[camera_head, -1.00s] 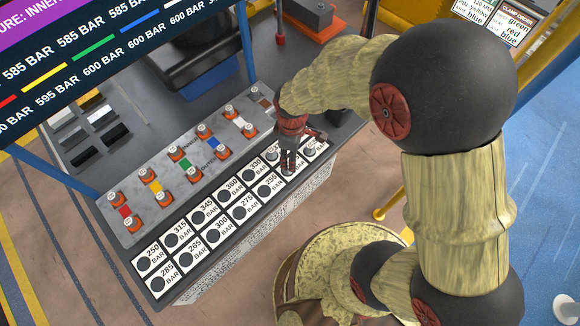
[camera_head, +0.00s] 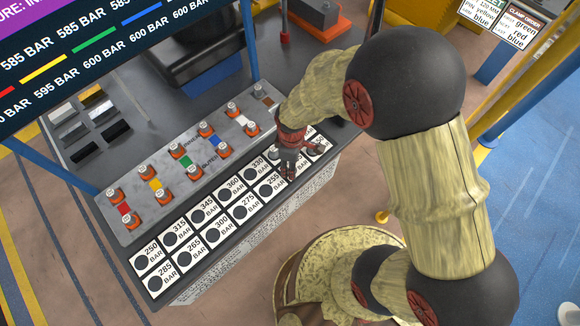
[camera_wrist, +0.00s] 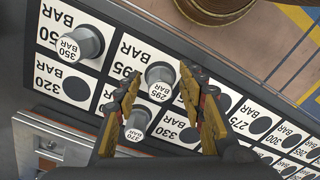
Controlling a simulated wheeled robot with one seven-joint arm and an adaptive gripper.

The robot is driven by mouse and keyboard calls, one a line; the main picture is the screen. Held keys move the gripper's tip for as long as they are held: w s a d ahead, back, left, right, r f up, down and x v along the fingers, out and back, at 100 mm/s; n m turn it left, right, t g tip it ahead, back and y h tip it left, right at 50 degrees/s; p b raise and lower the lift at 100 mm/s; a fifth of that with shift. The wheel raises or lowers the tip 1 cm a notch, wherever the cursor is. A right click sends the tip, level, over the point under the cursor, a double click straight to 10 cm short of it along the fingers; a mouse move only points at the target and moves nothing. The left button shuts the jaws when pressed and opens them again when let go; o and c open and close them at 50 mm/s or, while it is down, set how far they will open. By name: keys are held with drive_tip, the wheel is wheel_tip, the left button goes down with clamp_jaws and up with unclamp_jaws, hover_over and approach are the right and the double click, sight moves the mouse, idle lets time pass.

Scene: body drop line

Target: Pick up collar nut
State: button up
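Grey cylindrical collar nuts stand on labelled white squares in the wrist view. One nut (camera_wrist: 160,75) is on the 295 BAR square, between the tips of my gripper (camera_wrist: 158,80). A second nut (camera_wrist: 139,124) is on the 370 BAR square, nearer my palm between the finger bases. A third nut (camera_wrist: 82,42) is on the 350 BAR square, to the left and outside the fingers. My gripper is open, and I see no finger shut on a nut. In the head view my gripper (camera_head: 288,167) is over the right end of the label rows and hides part of them.
The label board (camera_head: 196,232) has several squares with bare black circles to the left. A grey fixture plate (camera_head: 190,160) with coloured strips and orange-based posts lies behind it. Dark and coloured blocks (camera_head: 90,115) lie at the back left. A large screen (camera_head: 120,50) covers the upper left.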

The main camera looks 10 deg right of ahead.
clamp_jaws()
idle(0.5)
